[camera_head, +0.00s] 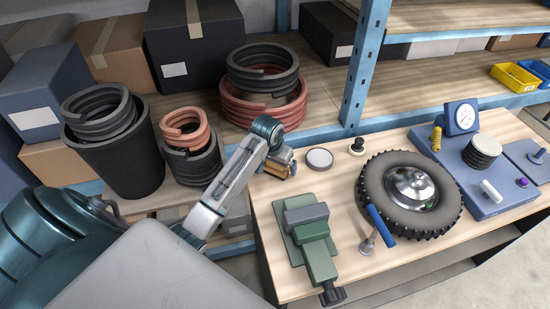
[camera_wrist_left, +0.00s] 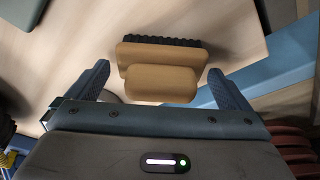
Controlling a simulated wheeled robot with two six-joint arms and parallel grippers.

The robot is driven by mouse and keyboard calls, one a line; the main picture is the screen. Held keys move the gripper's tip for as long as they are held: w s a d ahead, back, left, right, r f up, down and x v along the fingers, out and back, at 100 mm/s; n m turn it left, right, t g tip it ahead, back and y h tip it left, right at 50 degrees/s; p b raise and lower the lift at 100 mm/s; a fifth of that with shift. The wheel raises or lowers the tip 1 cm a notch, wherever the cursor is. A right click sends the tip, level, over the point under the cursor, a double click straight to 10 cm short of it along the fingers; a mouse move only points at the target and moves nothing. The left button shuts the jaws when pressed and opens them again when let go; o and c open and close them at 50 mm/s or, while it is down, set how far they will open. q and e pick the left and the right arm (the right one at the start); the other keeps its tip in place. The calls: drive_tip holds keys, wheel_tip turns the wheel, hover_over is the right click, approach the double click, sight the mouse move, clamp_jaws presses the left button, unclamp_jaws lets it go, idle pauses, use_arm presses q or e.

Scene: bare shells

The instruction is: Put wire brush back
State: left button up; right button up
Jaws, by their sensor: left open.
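The wire brush (camera_wrist_left: 160,75) has a tan wooden body and a strip of dark bristles. In the left wrist view it is at the wood tabletop's edge, between the two finger pads of my left gripper (camera_wrist_left: 160,88). The fingers are spread, with a gap on each side of the handle. In the head view my left gripper (camera_head: 283,160) is at the back left corner of the workbench, and the brush (camera_head: 274,170) shows partly beside it. The gripper hides part of the brush. My right gripper is not in view.
The workbench (camera_head: 410,260) holds a green vise (camera_head: 312,240), a tyre (camera_head: 408,195), a blue-handled tool (camera_head: 380,226), a round tin (camera_head: 320,158) and a blue gauge stand (camera_head: 461,117). Behind it, a shelf carries coiled hoses (camera_head: 263,80). A blue post (camera_head: 364,75) rises behind the bench.

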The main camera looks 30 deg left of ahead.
use_arm(q)
drive_tip(key=b+v, duration=0.2)
drive_tip(key=v, duration=1)
